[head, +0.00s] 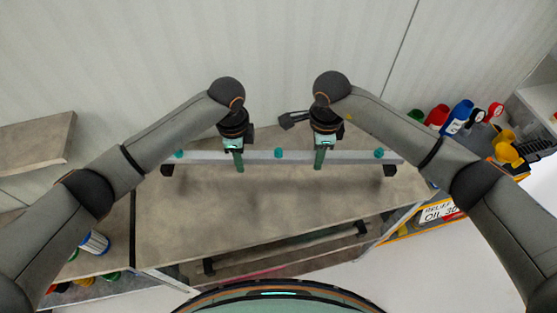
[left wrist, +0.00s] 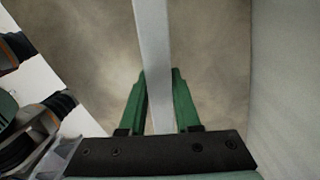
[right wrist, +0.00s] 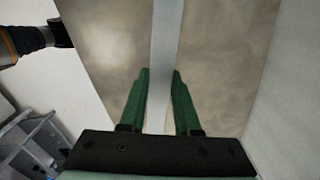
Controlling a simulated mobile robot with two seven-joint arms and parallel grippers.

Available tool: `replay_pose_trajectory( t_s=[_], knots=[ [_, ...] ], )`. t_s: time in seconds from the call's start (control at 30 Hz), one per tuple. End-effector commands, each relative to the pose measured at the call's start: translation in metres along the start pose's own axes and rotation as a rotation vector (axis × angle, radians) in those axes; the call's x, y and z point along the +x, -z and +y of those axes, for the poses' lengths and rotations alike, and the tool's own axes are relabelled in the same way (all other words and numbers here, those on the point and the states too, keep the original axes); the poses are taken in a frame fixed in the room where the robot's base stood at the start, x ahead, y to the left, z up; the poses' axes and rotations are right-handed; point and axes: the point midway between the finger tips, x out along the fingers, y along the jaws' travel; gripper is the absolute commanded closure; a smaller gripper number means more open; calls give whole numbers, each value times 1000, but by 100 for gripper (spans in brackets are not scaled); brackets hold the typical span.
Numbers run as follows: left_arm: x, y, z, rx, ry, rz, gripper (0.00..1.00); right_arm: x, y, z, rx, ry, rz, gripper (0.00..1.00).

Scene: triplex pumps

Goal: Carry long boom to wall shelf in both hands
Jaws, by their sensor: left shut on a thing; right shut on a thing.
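The long boom (head: 296,156) is a straight pale grey bar with teal knobs and a dark block near each end. It lies level from left to right above the bench top; I cannot tell whether it touches the bench. My left gripper (head: 239,165) is shut on the bar left of its middle, and my right gripper (head: 319,163) is shut on it right of its middle. The bar runs between the green fingers in the left wrist view (left wrist: 153,50) and in the right wrist view (right wrist: 166,50). A wall shelf (head: 35,143), a brownish slab, is at the far left.
The bench (head: 270,210) is largely bare, with a rail rack (head: 290,253) below its front. A dark tool (head: 293,119) lies behind the boom. Coloured bottles (head: 457,117) stand at the right. A blue-and-white can (head: 95,242) is on the lower left surface. The wall is close behind.

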Motion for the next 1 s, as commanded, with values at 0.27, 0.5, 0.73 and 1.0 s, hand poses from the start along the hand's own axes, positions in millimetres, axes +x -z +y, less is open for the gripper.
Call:
replay_pose_trajectory(
  t_s=[0.27,0.5,0.73,1.0],
  knots=[
    [-12,0,0,1,1,2,100,-12,0,-1,1,2,-1,100],
    [-11,1,0,1,1,2,100,-11,0,-1,1,2,-1,100],
    [-11,1,0,1,1,2,100,-11,0,-1,1,2,0,100],
    [-18,1,0,2,3,2,100,-19,0,-1,1,4,-1,100]
  ],
)
